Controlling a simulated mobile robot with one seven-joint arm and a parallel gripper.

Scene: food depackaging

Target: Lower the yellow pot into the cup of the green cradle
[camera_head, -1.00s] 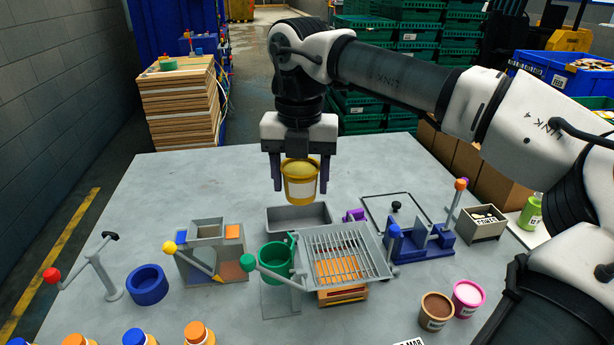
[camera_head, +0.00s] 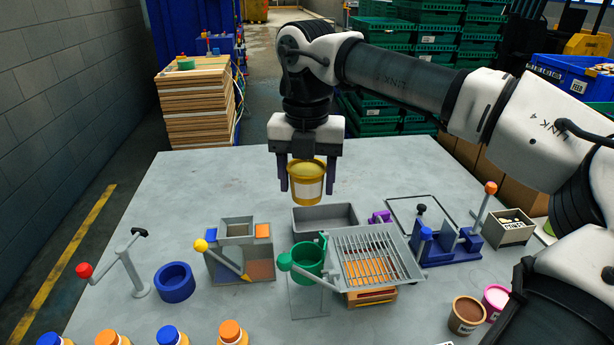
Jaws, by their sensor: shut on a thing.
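The yellow pot (camera_head: 308,182), with a white label on its side, hangs upright between the two dark fingers of my gripper (camera_head: 307,187). My gripper is shut on it, and its fingers reach down the pot's left and right sides. The green cradle (camera_head: 308,260) stands on the table with a round open cup and a green-knobbed lever at its left. In the picture the pot is straight above the cup, with a clear gap between them. The exact depth alignment is hard to tell from this view.
A slatted grate (camera_head: 368,256) stands right beside the cradle, and a grey tray (camera_head: 325,217) lies behind it. A yellow-knobbed station (camera_head: 240,250) and a blue ring (camera_head: 175,282) are to the left. A blue fixture (camera_head: 447,243) is at the right. Bottles line the front.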

